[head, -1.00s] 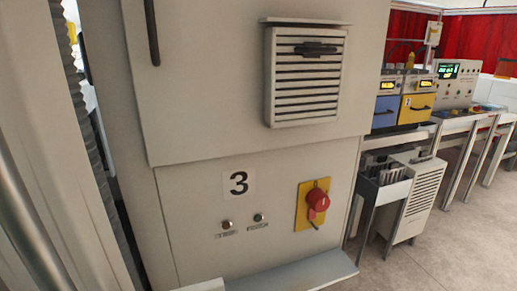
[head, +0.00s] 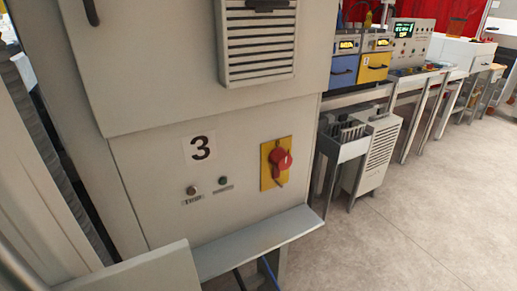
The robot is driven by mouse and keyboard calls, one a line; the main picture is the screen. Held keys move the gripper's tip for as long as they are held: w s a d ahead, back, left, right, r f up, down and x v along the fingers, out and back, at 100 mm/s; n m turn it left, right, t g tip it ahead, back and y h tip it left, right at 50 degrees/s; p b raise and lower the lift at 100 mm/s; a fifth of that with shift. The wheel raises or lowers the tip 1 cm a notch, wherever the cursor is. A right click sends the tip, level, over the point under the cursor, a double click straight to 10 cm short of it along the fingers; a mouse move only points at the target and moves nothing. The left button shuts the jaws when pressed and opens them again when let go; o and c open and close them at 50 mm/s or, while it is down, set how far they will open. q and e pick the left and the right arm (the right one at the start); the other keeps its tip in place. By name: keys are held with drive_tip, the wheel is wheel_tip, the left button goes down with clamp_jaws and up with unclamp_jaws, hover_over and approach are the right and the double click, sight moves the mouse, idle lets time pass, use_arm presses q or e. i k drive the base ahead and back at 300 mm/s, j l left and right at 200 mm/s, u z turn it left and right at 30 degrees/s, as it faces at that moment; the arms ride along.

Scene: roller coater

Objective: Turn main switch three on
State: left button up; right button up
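Main switch three is a red rotary knob (head: 281,159) on a yellow plate (head: 268,176), on the lower front of a beige cabinet (head: 235,185). Two small buttons sit below the label, a dark one (head: 192,190) and a green one (head: 223,181). A small dark detail shows at the knob's lower edge; I cannot read the switch's marked position. Neither of my grippers shows in the head view.
A grey ledge (head: 255,243) juts out below the switch panel. A louvred vent (head: 259,45) is above. To the right stand benches with blue (head: 343,72) and yellow (head: 373,68) units and a white vented box (head: 378,155). The floor (head: 420,235) at the right is clear.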

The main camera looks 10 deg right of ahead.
sight(281, 160)
drive_tip(key=l, duration=0.9)
drive_tip(key=k+l+u, duration=0.15)
drive_tip(key=l, duration=0.75)
drive_tip(key=i+l, duration=0.05)
